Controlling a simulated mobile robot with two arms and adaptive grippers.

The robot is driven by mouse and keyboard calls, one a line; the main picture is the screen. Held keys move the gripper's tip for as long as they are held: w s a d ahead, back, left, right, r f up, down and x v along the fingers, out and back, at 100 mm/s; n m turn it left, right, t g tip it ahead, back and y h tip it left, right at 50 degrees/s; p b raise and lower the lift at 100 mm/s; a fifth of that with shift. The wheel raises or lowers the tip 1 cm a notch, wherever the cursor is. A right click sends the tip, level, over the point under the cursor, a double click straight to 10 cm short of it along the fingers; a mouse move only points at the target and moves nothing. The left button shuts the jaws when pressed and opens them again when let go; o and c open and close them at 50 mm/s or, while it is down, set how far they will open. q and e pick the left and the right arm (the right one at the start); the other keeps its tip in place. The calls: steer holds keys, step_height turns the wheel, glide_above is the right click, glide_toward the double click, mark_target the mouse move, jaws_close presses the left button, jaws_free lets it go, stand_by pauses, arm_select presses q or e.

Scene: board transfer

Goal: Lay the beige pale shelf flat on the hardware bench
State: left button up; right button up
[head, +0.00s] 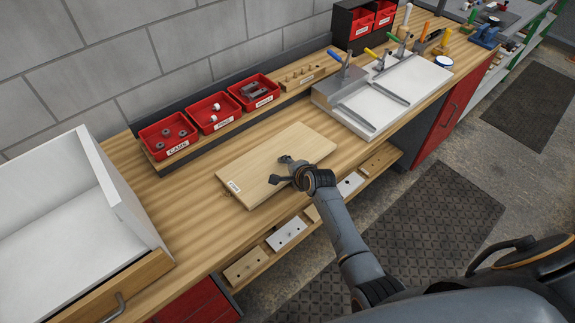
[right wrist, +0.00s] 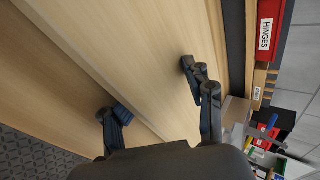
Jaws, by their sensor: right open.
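The beige pale shelf (head: 262,155) is a flat wooden board with a small white label on its near left corner. It lies level over the middle of the wooden hardware bench (head: 187,212), in front of the red bins. My right gripper (head: 280,172) is over the shelf's front right edge. In the right wrist view the right gripper (right wrist: 155,93) has its two fingers spread apart, with pale wood behind and between them. Nothing is clamped, and I cannot tell whether a finger touches the shelf. My left gripper is not in view.
Red bins (head: 212,113) stand in a row behind the shelf. A white open drawer box (head: 75,210) is at left. A white fixture with toggle clamps (head: 385,95) is at right. A lower ledge with plates (head: 287,233) runs below the bench front.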

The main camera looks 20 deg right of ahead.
steer(key=shift+s+r+g+p, duration=0.1)
steer(key=shift+s+g+p, duration=0.2)
steer(key=shift+g+p, duration=1.1)
steer(key=shift+p, duration=0.35)
steer(key=shift+s+f+g, duration=0.2)
steer(key=shift+g, duration=0.4)
steer(key=shift+s+d+r, duration=0.1)
steer(key=shift+s+r, duration=0.05)
steer(key=shift+s, duration=0.3)
steer(key=shift+s+d+r, duration=0.1)
steer(key=shift+s+r, duration=0.05)
steer(key=shift+s, duration=0.3)
steer(key=shift+s+r, duration=0.45)
steer(key=shift+s+d+r, duration=0.15)
steer(key=shift+s+r, duration=0.2)
steer(key=shift+s, duration=0.35)
steer(key=shift+s+d+r, duration=0.1)
steer(key=shift+s+r, duration=0.25)
steer(key=shift+s, duration=0.3)
